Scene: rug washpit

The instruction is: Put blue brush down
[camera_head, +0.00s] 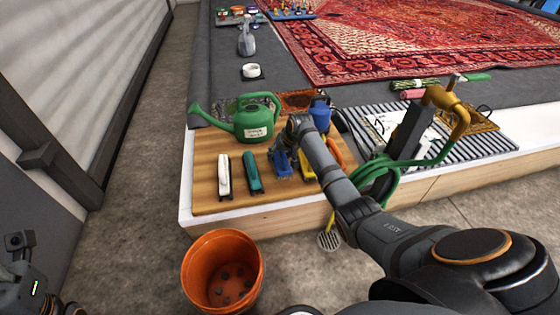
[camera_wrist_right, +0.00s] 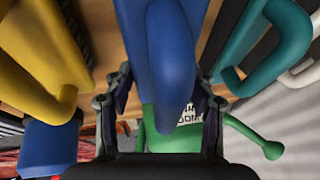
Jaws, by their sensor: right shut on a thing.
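The blue brush (camera_head: 283,166) is over the wooden board (camera_head: 222,203), between a teal brush (camera_head: 252,173) and a yellow brush (camera_head: 306,166). Its bristle side faces down; I cannot tell whether it touches the board. My right gripper (camera_head: 287,148) is shut on the blue brush from above. In the right wrist view the blue handle (camera_wrist_right: 172,75) lies between the two fingers, with yellow on the left and teal on the right. My arm hides part of the yellow brush. My left gripper's fingers do not show.
A white brush (camera_head: 224,175) lies left of the teal one. A green watering can (camera_head: 250,122) and a blue container (camera_head: 320,114) stand behind. A green hose (camera_head: 375,175) lies at the right. An orange bucket (camera_head: 222,270) stands on the floor. The board's left front is bare.

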